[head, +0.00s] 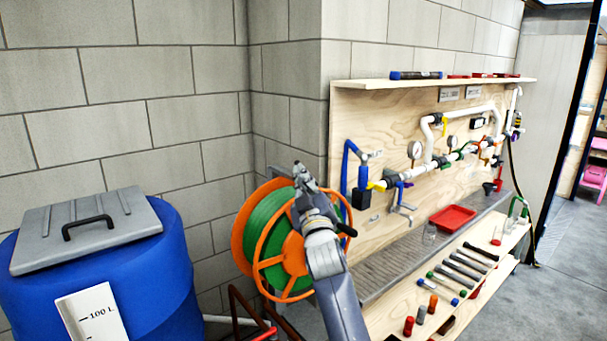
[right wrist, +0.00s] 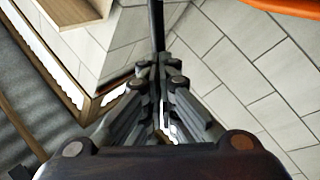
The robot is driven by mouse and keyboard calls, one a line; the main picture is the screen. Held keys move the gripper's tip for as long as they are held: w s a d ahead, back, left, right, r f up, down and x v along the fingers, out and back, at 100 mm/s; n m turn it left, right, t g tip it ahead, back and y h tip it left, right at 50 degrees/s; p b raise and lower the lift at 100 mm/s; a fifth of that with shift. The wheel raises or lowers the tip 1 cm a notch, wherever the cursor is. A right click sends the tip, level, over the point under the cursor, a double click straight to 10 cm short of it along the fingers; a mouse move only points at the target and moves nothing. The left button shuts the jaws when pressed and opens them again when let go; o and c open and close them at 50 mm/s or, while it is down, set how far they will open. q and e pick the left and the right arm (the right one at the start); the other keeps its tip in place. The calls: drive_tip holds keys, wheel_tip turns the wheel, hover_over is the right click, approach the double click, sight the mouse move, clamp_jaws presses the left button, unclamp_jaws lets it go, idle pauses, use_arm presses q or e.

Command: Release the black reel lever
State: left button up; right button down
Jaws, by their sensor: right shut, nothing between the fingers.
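An orange reel (head: 258,268) with a green hose (head: 275,223) wound on it stands by the wall corner. A short black lever (head: 346,229) sticks out to the right beside it, partly behind my right arm. My right gripper (head: 303,172) is in front of the reel's upper part, pointing up, with its fingers closed together. In the right wrist view the closed fingers (right wrist: 158,68) show, and a thin dark bar (right wrist: 158,28) stands just beyond their tips. I cannot tell whether it is the lever or whether the fingers touch it. My left gripper is not in view.
A blue barrel (head: 120,275) with a grey lid (head: 85,228) stands on the left. A plywood panel (head: 385,115) with pipes and valves is on the right. Tools lie on a lower shelf (head: 405,285). Grey floor (head: 560,285) is clear at far right.

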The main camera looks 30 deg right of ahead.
drive_tip(key=shift+r, duration=0.15)
drive_tip(key=r+m+p, duration=0.1)
drive_tip(key=d+r+m+g+p, duration=0.1)
drive_tip(key=p, duration=0.1)
drive_tip(key=shift+w+d+m+h, duration=0.15)
drive_tip(key=shift+m+h, duration=0.15)
drive_tip(key=shift+m, duration=0.1)
idle(0.3)
